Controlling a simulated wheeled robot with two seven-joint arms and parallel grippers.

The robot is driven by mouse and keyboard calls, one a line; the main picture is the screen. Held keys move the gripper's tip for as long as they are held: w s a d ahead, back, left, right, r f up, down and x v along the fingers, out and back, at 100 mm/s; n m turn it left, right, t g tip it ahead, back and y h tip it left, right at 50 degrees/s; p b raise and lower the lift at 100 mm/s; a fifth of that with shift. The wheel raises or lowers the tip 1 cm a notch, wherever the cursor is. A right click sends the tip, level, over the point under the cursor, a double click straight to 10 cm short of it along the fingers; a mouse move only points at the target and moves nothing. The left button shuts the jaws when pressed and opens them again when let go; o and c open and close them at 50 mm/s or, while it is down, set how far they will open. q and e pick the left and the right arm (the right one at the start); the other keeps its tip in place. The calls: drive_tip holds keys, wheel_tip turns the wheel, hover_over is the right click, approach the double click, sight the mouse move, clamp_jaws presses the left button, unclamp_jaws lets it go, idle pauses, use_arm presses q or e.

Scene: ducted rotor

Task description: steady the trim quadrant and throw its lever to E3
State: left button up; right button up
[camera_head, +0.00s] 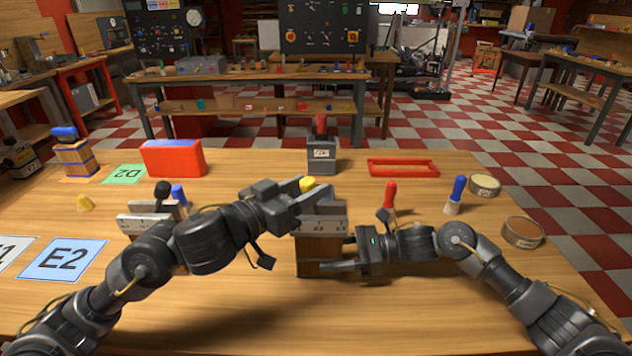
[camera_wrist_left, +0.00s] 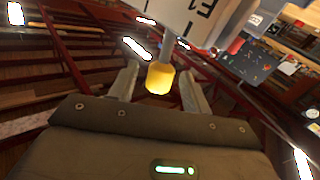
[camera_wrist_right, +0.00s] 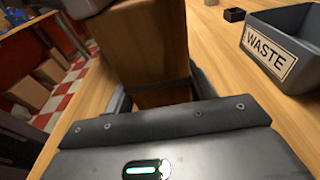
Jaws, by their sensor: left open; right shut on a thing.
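The trim quadrant has a wooden base (camera_head: 312,262) and a pale lettered scale plate (camera_head: 320,227) on top. Its lever carries a yellow knob (camera_head: 307,184), partly hidden by my left gripper in the head view. My left gripper (camera_head: 306,192) is open. In the left wrist view the yellow knob (camera_wrist_left: 159,79) sits between its two spread fingers, below a plate marked E1 (camera_wrist_left: 199,16). My right gripper (camera_head: 335,254) is shut on the wooden base from the right. The right wrist view shows the base (camera_wrist_right: 145,45) between its fingers.
Another plated unit with a black knob (camera_head: 162,189) stands left. A blue E2 card (camera_head: 63,259) lies front left. Behind are a red block (camera_head: 172,158), a grey unit (camera_head: 321,157) and a red frame (camera_head: 403,167). A WASTE bin (camera_wrist_right: 270,55) shows in the right wrist view.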

use_arm(q)
drive_tip(key=shift+x, duration=1.55)
clamp_jaws()
